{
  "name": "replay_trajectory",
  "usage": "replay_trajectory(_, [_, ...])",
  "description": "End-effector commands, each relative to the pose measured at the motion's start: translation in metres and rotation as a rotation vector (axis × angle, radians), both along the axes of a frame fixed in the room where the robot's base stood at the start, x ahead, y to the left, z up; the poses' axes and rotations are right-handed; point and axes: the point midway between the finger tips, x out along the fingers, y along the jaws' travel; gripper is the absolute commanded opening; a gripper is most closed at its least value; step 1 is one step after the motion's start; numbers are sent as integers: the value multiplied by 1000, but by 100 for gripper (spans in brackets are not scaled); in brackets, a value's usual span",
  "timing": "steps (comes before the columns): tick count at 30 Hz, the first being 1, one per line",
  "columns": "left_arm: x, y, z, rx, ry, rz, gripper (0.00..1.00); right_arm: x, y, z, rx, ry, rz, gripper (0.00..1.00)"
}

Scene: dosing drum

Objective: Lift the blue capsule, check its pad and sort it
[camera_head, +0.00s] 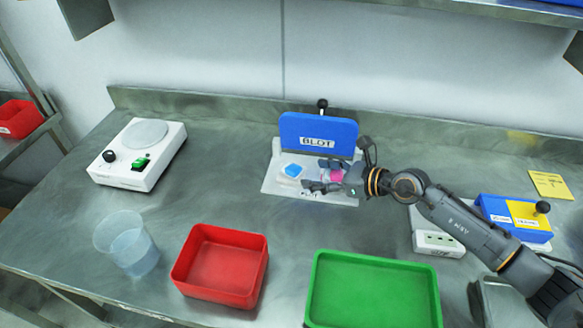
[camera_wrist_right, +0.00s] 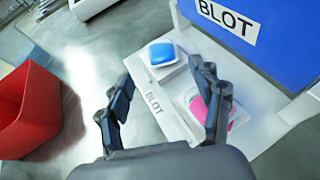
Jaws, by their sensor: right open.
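The blue capsule (camera_head: 292,170) sits on a small white pad on the white base (camera_head: 285,187) of the BLOT station. It also shows in the right wrist view (camera_wrist_right: 162,52), ahead of the fingertips. A pink piece (camera_head: 338,176) lies on the same base to its right, partly behind a finger in the right wrist view (camera_wrist_right: 204,106). The blue BLOT plate (camera_head: 318,145) stands raised behind both. My right gripper (camera_head: 312,175) is open and empty, low over the base, its fingers pointing toward the blue capsule. My left gripper is out of view.
A red tray (camera_head: 222,297) and a green tray (camera_head: 372,262) stand in front. A clear beaker (camera_head: 130,245) and a white device with a round plate (camera_head: 140,172) are at left. A blue-and-yellow lidded box (camera_head: 512,232) stands behind my right arm. The table between device and station is clear.

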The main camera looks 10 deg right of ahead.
Motion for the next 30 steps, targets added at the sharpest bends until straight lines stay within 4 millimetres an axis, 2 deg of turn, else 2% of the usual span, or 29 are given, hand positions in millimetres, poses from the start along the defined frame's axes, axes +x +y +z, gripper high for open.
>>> replay_trajectory(12, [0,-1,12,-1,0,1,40,35,30,-19,1,0,0,66])
replay_trajectory(20, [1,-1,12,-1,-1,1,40,37,33,-22,-1,1,0,66])
replay_trajectory(21, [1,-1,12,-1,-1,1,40,37,33,-22,-1,1,0,64])
replay_trajectory(22, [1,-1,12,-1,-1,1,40,37,33,-22,-1,1,0,58])
replay_trajectory(27, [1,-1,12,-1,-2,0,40,37,33,-22,-1,1,0,23])
replay_trajectory(30, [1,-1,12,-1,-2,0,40,37,32,-22,-1,1,0,21])
